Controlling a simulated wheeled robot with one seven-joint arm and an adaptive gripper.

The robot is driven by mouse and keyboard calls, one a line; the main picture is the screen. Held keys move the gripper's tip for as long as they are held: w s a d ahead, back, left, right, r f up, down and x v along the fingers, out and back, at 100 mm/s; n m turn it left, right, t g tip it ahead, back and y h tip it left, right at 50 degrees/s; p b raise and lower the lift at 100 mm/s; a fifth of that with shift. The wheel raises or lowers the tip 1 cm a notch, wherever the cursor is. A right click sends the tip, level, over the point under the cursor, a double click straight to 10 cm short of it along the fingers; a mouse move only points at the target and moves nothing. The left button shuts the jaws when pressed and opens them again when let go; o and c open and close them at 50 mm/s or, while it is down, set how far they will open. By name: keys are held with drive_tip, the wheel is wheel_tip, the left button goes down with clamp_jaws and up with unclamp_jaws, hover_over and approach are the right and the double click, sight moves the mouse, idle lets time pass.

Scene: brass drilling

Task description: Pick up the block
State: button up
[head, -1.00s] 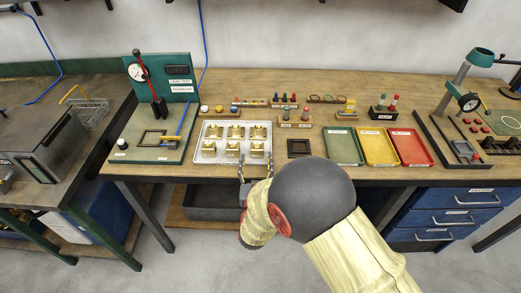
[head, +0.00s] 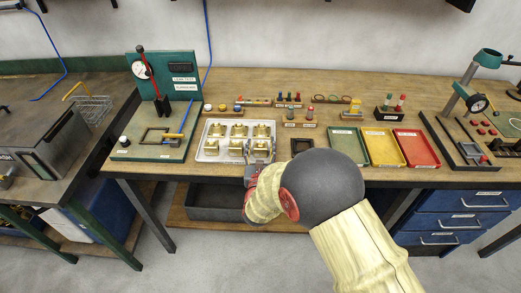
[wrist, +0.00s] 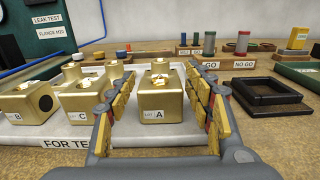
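Several brass blocks stand in rows in a pale tray (head: 199,157) on the bench. In the wrist view, the block marked A (wrist: 160,104) stands upright in the tray, straight ahead of my gripper (wrist: 160,80). The fingers are open, one to each side of block A, with gaps visible. I cannot tell how far they reach along its sides. Blocks marked B (wrist: 27,103) and C (wrist: 88,105) stand to its left. In the head view, my gripper (head: 260,153) is at the tray's front right corner and partly hides the block there.
The leak test stand (head: 167,78) is left of the tray. A small dark square frame (wrist: 265,92) lies close to the right. Labelled gauges (wrist: 242,43) stand behind. Green, yellow (head: 383,148) and red trays lie farther right.

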clamp_jaws()
idle(0.5)
drive_tip(key=shift+r, duration=0.1)
